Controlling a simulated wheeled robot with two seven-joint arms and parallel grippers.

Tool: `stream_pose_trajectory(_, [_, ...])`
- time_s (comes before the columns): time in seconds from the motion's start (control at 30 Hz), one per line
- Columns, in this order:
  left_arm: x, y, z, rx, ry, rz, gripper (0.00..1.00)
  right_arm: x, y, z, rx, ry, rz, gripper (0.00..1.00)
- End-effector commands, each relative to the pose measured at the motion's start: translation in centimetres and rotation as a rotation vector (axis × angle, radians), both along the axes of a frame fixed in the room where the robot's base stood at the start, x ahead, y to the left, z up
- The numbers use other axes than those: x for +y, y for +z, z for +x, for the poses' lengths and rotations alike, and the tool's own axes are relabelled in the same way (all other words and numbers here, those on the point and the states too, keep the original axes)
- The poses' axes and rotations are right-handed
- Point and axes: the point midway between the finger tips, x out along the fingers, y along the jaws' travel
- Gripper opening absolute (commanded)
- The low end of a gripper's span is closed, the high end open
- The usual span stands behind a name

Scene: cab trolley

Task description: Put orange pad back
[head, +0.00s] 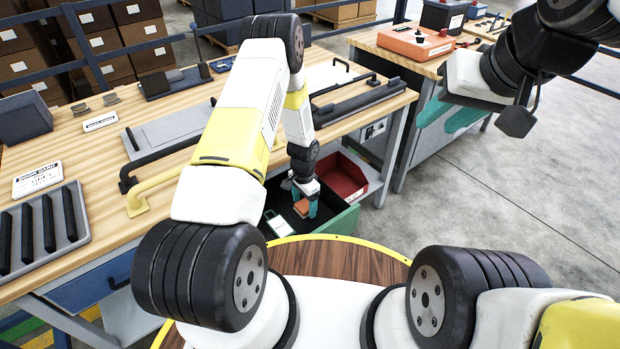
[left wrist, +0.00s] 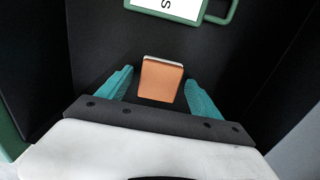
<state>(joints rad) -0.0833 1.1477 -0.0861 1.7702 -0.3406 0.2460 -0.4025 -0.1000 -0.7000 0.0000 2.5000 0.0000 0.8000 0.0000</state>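The orange pad (head: 301,207) lies low inside a dark-lined green drawer (head: 340,226) under the bench. In the left wrist view the pad (left wrist: 162,79) is a small orange block with a pale far edge. My left gripper (head: 305,203) reaches down into the drawer. Its teal fingers (left wrist: 160,88) stand on either side of the pad, with a narrow dark gap showing at each side. The pad's underside is hidden. My right gripper (head: 452,115) is at the upper right, empty, its teal fingers apart, in front of the second bench.
A green-framed white label (head: 280,225) with a handle lies in the drawer near the pad, also in the wrist view (left wrist: 175,8). A red bin (head: 343,177) is beside it. The wooden bench (head: 85,150) overhangs the drawer. Open floor (head: 480,200) is at right.

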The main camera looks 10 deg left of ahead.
Motion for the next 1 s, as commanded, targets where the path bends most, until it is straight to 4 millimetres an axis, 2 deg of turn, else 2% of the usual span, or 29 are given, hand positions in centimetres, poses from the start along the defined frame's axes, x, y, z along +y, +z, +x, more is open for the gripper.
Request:
stream_pose_trajectory(0.27, [0.0, 0.0, 0.0, 0.000, 0.000, 0.000, 0.76, 0.0, 0.0, 0.0, 0.000, 0.000, 0.000, 0.34])
stream_pose_trajectory(0.4, [0.0, 0.8, 0.0, 0.000, 0.000, 0.000, 0.76, 0.0, 0.0, 0.0, 0.000, 0.000, 0.000, 0.34])
stream_pose_trajectory(0.57, [0.0, 3.7, 0.1, -0.004, 0.000, -0.001, 0.76, 0.0, 0.0, 0.0, 0.000, 0.000, 0.000, 0.34])
stream_pose_trajectory(0.8, [0.0, 8.9, 0.1, -0.004, 0.000, -0.001, 0.76, 0.0, 0.0, 0.0, 0.000, 0.000, 0.000, 0.34])
stream_pose_trajectory(1.0, [0.0, 11.5, 0.0, -0.001, 0.000, -0.001, 0.76, 0.0, 0.0, 0.0, 0.000, 0.000, 0.000, 0.34])
